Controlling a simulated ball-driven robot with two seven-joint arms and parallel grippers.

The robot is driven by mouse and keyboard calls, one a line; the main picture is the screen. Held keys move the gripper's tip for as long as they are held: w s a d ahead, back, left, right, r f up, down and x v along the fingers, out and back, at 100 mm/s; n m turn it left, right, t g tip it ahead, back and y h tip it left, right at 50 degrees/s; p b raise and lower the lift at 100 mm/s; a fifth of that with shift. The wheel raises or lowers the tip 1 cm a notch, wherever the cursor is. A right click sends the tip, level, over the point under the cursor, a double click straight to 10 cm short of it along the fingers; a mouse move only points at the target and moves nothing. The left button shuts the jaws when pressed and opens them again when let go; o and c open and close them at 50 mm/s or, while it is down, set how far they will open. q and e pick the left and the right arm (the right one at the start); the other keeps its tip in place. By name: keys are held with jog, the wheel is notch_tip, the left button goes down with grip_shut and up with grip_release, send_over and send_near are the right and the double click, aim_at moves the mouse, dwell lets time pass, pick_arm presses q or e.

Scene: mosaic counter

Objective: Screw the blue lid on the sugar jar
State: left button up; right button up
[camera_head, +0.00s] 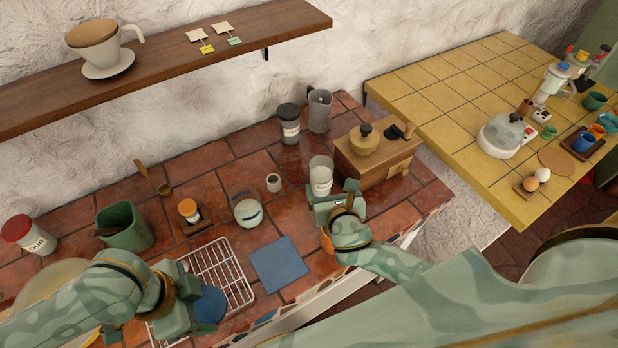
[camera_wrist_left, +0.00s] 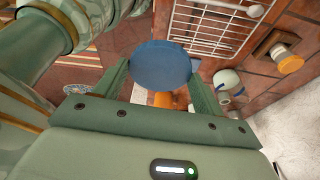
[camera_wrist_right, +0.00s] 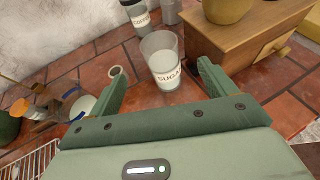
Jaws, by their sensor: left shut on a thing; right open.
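The round blue lid (camera_wrist_left: 162,66) is held between the fingers of my left gripper (camera_wrist_left: 160,75). In the head view the lid (camera_head: 210,306) is partly hidden by that gripper, above the wire rack.
A wooden grinder (camera_head: 375,165) stands close right of the jar. A coffee jar (camera_head: 289,127) and a grey pitcher (camera_head: 320,112) are behind it. A flat blue square (camera_head: 279,265) lies in front.

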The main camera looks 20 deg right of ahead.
pick_arm(q)
jog(key=shift+f+b, duration=0.4)
jog(key=shift+f, duration=0.05)
pick_arm(e)
send_near(319, 164)
jog(key=shift+w+d+f, duration=0.1)
jog(key=shift+w+d, duration=0.05)
jog(key=shift+w, duration=0.3)
jog(key=shift+w+d, duration=0.15)
jog(key=shift+w, duration=0.3)
pick_arm(q)
jog(key=shift+f+b, duration=0.7)
pick_arm(e)
jog(key=x, duration=0.4)
jog(key=shift+a+f, duration=0.1)
jog(key=shift+f, duration=0.3)
pick_arm(q)
jog(key=shift+w+f, duration=0.1)
pick_arm(e)
jog(key=shift+w+f, duration=0.15)
jog(key=shift+w, duration=0.35)
jog(key=shift+s, duration=0.1)
jog(key=c, duration=1.3)
jog(key=shift+c, duration=0.2)
